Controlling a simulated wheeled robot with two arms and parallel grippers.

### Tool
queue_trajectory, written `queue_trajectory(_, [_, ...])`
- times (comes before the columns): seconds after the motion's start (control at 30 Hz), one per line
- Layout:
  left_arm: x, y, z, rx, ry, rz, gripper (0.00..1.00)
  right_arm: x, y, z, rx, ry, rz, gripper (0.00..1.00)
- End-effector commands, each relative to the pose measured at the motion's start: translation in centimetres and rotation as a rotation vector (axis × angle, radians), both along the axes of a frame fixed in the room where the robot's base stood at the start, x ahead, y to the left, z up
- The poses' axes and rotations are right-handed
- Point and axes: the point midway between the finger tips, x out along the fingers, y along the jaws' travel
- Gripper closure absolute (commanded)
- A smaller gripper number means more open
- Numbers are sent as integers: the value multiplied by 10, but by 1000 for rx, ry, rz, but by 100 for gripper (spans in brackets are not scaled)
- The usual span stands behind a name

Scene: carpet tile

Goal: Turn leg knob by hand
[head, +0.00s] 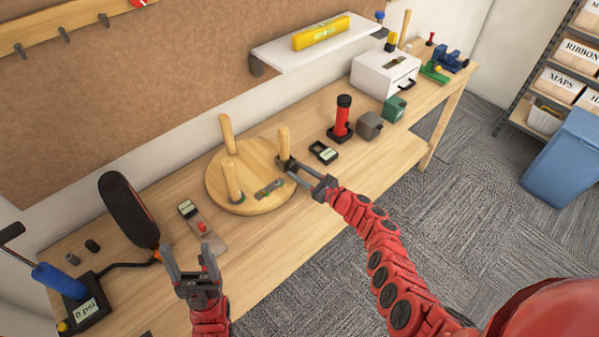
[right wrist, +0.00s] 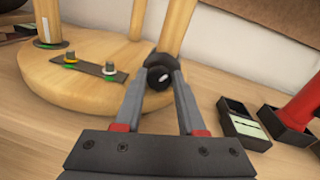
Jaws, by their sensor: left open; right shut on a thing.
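A round wooden stool top (head: 215,185) lies upside down on the bench with three wooden legs up. The right-hand leg (head: 284,140) has a dark knob (right wrist: 158,74) at its base. My right gripper (head: 291,168) reaches in from the right and is shut on this knob; its two fingers (right wrist: 158,88) close around it in the right wrist view. A dark strip (head: 268,188) with small coloured fittings lies on the stool top; it also shows in the right wrist view (right wrist: 88,68). My left gripper (head: 188,255) is open and empty at the front of the bench.
A tester with a red part (head: 202,228), a black-padded tool (head: 128,210) and a blue-handled pump gauge (head: 75,295) stand left. A black meter (head: 323,152), red torch (head: 342,118) and grey block (head: 369,126) stand right of the stool. A shelf holds a yellow level (head: 320,33).

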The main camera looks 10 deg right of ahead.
Motion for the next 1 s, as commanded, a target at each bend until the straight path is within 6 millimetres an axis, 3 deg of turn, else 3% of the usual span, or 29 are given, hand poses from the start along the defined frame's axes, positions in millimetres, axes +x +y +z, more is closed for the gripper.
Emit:
queue_trajectory(0.3, [0, 0, -12, 0, 0, 0, 31, -1, 1, -1, -210, -152, 0, 100])
queue_trajectory(0.67, [0, 0, -12, 0, 0, 0, 31, -1, 0, 0, -227, -163, 0, 100])
queue_trajectory(0.7, [0, 0, -12, 0, 0, 0, 31, 0, 0, 0, -227, -163, 0, 56])
queue_trajectory(0.83, [0, 0, -12, 0, 0, 0, 31, -1, 0, 0, -226, -162, 0, 32])
queue_trajectory(1.0, [0, 0, -12, 0, 0, 0, 31, -1, 1, 0, -226, -162, 1, 31])
